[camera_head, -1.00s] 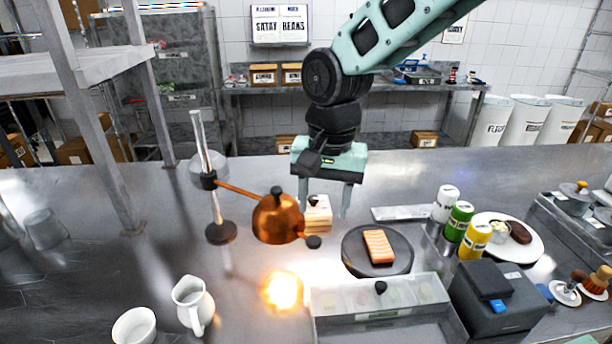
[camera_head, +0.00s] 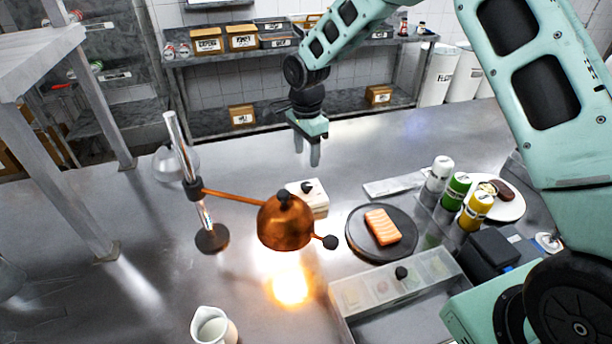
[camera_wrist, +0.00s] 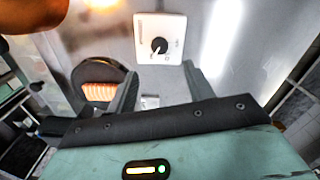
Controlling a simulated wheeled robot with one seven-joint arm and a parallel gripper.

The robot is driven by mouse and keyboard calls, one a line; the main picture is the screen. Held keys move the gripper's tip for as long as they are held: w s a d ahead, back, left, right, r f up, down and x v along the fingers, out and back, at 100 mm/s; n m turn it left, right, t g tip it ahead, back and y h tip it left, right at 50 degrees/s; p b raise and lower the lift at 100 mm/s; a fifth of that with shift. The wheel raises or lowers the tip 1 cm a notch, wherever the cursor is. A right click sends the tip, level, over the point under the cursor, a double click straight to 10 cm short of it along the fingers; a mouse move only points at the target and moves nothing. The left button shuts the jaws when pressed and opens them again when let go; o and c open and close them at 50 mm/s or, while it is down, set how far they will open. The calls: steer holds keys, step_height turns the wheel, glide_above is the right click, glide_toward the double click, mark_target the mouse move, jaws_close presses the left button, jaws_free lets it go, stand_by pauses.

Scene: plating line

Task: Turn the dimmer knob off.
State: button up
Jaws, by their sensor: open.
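The dimmer is a small white box (camera_head: 318,204) with a round black knob (camera_head: 307,187) on top. It stands on the steel counter just behind the copper heat lamp (camera_head: 285,225), whose shade hides part of it. The lamp is lit and throws a bright orange glow on the counter. In the wrist view the white box (camera_wrist: 174,24) is face-on beyond my fingertips, and its black knob (camera_wrist: 159,45) has a light pointer mark toward the lower left. My gripper (camera_head: 315,158) is open and empty, above the counter behind the box, apart from the knob.
A dark round plate (camera_head: 358,246) with a salmon piece (camera_head: 382,227) lies right of the box. White, green and yellow bottles (camera_head: 456,190) stand farther right. The lamp's post (camera_head: 183,150) is at left, and a white pitcher (camera_head: 222,330) is in front. The counter behind is clear.

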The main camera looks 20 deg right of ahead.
mark_target(306, 185)
step_height(306, 185, down, 10)
steer(key=p, duration=0.3)
steer(key=c, duration=1)
